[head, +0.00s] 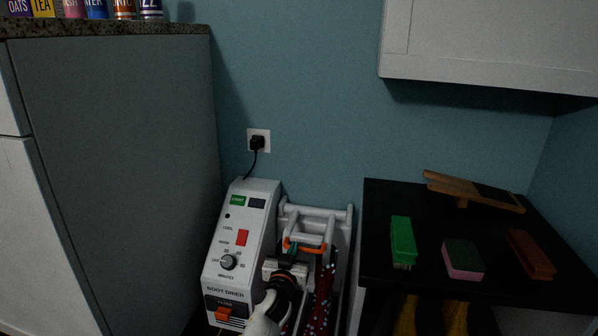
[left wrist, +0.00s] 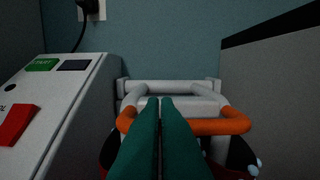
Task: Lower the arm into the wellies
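The boot dryer's hinged grey arm (head: 318,212) with an orange bar (head: 303,246) stands beside the control box in the head view. In the left wrist view the orange bar (left wrist: 222,126) crosses behind my fingers, joined to grey tubes. The wellies, dark with red and pale dots (head: 321,300), are below it, mostly hidden by my arm. My left gripper (head: 292,252) has green fingers close together over the bar; they also fill the middle of the left wrist view (left wrist: 160,105). No gripped object shows between them; contact with the bar is unclear. My right gripper is out of view.
The dryer's control box (head: 241,245) stands left, by a grey cabinet (head: 120,160). A black table (head: 390,200) at right holds a green brush (head: 402,242), a pink-green sponge (head: 462,259), a brown brush (head: 530,254) and a wooden boot jack (head: 470,190).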

